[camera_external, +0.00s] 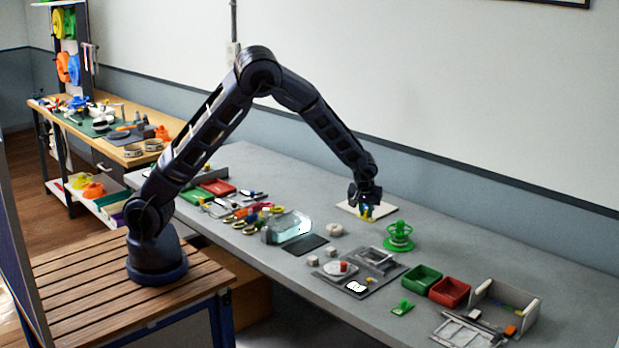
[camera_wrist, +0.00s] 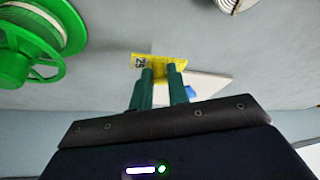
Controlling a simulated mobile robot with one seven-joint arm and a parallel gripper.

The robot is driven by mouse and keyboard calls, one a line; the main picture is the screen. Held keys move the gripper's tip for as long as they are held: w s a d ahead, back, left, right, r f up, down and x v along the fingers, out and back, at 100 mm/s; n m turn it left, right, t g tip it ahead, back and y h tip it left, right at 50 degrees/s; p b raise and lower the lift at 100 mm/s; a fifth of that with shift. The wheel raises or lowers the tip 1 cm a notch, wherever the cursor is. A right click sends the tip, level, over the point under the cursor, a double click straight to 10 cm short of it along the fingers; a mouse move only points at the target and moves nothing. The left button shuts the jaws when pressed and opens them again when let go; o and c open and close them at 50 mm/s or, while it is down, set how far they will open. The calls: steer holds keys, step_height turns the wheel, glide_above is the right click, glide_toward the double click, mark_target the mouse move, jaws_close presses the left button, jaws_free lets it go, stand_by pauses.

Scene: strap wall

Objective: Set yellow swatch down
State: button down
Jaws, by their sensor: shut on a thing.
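The yellow swatch (camera_wrist: 165,62) is a thin yellow piece with a dark number label at one end. My gripper (camera_wrist: 161,72) is shut on it, with the swatch across the tips of the green fingers. In the external view the swatch (camera_external: 367,212) shows small and yellow below my gripper (camera_external: 366,204), over or beside a pale flat board (camera_external: 385,211). The board (camera_wrist: 215,82) also shows behind the fingers in the wrist view, with a small blue item (camera_wrist: 191,91) by the right finger. I cannot tell whether the swatch touches anything beneath it.
A green spool stand (camera_external: 398,237) stands close by on the right; it fills the upper left of the wrist view (camera_wrist: 35,35). Green (camera_external: 421,278) and red (camera_external: 449,291) bins and a grey tray (camera_external: 349,285) lie nearer the front. Grey table around the board is mostly clear.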

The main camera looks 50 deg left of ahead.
mark_target(365, 219)
steer(key=shift+f, duration=2.15)
steer(key=shift+f, duration=0.1)
steer(key=c, duration=1.4)
jaws_free()
steer(key=shift+o, duration=0.2)
